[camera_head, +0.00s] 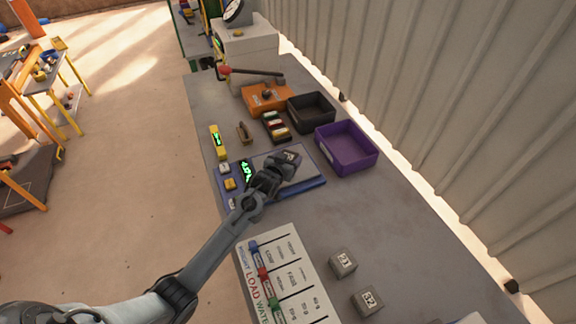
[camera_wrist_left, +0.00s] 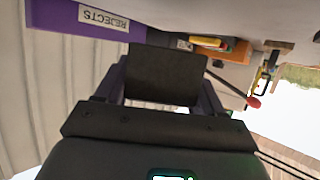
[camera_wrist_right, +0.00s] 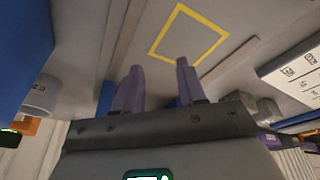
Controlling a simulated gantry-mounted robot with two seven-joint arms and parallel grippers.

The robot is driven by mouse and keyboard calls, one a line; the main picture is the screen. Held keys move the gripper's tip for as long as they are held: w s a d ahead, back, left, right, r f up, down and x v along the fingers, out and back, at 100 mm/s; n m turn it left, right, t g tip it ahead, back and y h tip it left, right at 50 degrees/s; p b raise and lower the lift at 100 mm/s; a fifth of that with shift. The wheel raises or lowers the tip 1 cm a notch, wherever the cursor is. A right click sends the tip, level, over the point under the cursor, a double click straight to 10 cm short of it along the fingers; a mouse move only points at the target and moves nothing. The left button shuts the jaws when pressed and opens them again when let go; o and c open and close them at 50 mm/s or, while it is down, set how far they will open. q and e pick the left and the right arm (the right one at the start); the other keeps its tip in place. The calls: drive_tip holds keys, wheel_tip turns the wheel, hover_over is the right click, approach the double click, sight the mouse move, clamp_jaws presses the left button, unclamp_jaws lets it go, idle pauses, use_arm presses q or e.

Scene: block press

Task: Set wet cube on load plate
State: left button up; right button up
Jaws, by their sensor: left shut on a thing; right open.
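A dark grey cube (camera_head: 291,157) is between the fingers of my left gripper (camera_head: 277,171). In the left wrist view the cube (camera_wrist_left: 165,75) fills the gap between the fingers (camera_wrist_left: 163,90). The gripper is over the blue scale-like unit (camera_head: 312,187), which has a grey top plate and a green-lit display. I cannot tell whether the cube touches the plate. The gripper hides part of the plate. My right gripper (camera_wrist_right: 158,85) is open and empty in the right wrist view, outside the head view.
A purple bin (camera_head: 349,160) marked REJECTS and a black bin (camera_head: 318,112) stand behind. An orange unit (camera_head: 266,97) and a lever press (camera_head: 250,50) are farther back. Two grey cubes (camera_head: 343,262) (camera_head: 367,300) and a printed chart (camera_head: 286,277) lie nearer. A yellow square (camera_wrist_right: 188,35) marks a surface.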

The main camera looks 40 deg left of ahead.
use_arm(q)
drive_tip(key=shift+f, duration=1.6)
use_arm(e)
drive_tip(key=shift+f, duration=0.15)
use_arm(q)
drive_tip(key=shift+f, duration=0.15)
use_arm(e)
drive_tip(key=shift+f, duration=0.1)
use_arm(q)
drive_tip(key=o, duration=1.5)
use_arm(e)
drive_tip(key=shift+d, duration=0.1)
use_arm(q)
drive_tip(key=shift+s+d+r, duration=0.15)
drive_tip(key=shift+s+r, duration=0.1)
drive_tip(key=shift+s, duration=0.1)
use_arm(e)
drive_tip(key=shift+w+r, duration=0.1)
drive_tip(key=shift+r, duration=0.1)
use_arm(q)
drive_tip(key=p+v, duration=0.1)
drive_tip(key=v, duration=0.9)
drive_tip(key=shift+s, duration=0.15)
use_arm(e)
drive_tip(key=shift+r, duration=0.65)
use_arm(q)
drive_tip(key=shift+s+d+r, duration=0.15)
drive_tip(key=shift+s+r, duration=0.1)
drive_tip(key=shift+s, duration=0.15)
